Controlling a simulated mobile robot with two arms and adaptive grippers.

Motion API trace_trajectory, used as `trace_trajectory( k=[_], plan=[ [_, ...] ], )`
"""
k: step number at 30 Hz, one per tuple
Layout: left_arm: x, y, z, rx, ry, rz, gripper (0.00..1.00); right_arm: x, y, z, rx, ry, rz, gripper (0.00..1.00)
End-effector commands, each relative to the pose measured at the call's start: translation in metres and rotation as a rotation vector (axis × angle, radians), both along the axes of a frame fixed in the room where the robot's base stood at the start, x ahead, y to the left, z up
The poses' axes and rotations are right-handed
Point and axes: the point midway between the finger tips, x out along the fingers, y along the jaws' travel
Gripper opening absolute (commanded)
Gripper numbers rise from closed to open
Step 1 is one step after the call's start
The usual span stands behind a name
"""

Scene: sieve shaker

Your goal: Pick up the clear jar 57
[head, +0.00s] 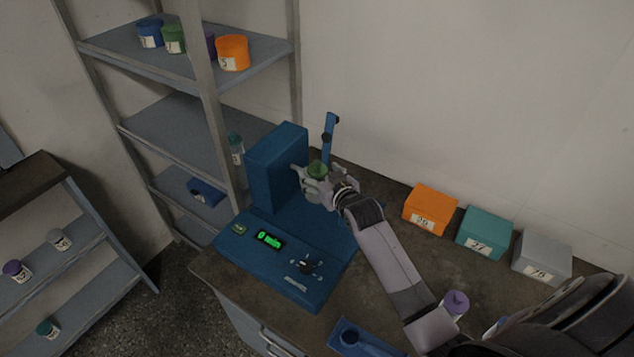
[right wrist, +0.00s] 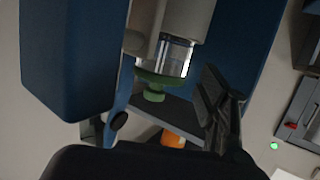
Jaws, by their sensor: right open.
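A clear jar with a green lid stands at the blue sieve shaker; its green lid (head: 318,168) shows in the head view. In the right wrist view a dark finger (right wrist: 214,105) lies right of the jar. My left gripper is not in view.
The blue shaker (head: 275,165) has a tall housing and a post (head: 330,130) close to my right gripper. Orange (head: 430,208), teal (head: 484,232) and grey (head: 541,257) boxes stand along the wall. A purple-lidded jar (head: 455,303) is beside my forearm. Shelves (head: 160,130) stand left.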

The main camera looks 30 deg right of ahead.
Motion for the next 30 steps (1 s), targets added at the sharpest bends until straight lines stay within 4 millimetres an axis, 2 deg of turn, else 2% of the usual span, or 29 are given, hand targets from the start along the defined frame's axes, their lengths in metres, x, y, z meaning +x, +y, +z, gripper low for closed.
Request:
trace_trajectory(
  k=[5,30],
  plan=[
    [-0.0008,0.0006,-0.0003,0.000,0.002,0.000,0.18,0.0000,0.0001,-0.0004,0.000,0.000,0.000,0.69],
    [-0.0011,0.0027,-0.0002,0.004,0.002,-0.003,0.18,-0.0004,-0.0002,-0.0004,0.000,0.000,0.000,0.14]
  ],
)
